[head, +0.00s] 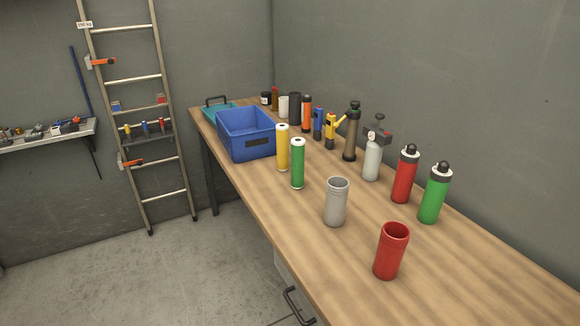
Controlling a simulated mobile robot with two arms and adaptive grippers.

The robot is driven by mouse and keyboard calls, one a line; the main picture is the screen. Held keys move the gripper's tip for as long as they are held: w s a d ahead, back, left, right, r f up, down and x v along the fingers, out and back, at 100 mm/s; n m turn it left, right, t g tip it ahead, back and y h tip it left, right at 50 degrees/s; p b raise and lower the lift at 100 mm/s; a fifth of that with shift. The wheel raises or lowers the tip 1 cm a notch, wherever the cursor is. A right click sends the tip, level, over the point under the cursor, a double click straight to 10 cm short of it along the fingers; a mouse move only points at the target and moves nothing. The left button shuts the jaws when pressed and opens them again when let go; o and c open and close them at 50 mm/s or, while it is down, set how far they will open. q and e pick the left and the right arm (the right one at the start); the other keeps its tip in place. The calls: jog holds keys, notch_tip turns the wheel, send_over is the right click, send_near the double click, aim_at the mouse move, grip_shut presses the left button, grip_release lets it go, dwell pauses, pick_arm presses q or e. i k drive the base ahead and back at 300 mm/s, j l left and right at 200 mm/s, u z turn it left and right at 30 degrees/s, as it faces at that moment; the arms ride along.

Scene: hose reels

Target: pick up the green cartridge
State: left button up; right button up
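The green cartridge (297,164) is a slim green cylinder with a white top band. It stands upright on the wooden workbench (300,243), near its front edge. A similar yellow cartridge (282,148) stands upright just behind and left of it, with a narrow gap or slight overlap between them. A thicker green bottle (434,194) with a white collar and black cap stands farther right, near the wall. Neither of my grippers shows in the head view.
A blue crate (247,146) stands left of the cartridges. A grey cup (336,203) and a red cup (391,252) stand to the right. A red bottle (405,175), a grey sprayer (373,154) and several tools line the wall side. A ladder (141,110) leans at left.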

aim_at(297, 144)
jog(key=i+j+z, duration=0.15)
jog(key=z, duration=0.3)
jog(key=i+j+z, duration=0.1)
jog(key=j+z, duration=0.15)
jog(key=z, duration=0.25)
jog(key=i+j+z, duration=0.1)
jog(key=j+z, duration=0.2)
jog(key=z, duration=0.15)
jog(key=i+j+z, duration=0.1)
jog(key=j+z, duration=0.25)
jog(key=j, duration=1.1)
jog(key=k+j+z, duration=0.1)
jog(key=j+z, duration=0.2)
jog(key=j, duration=1.15)
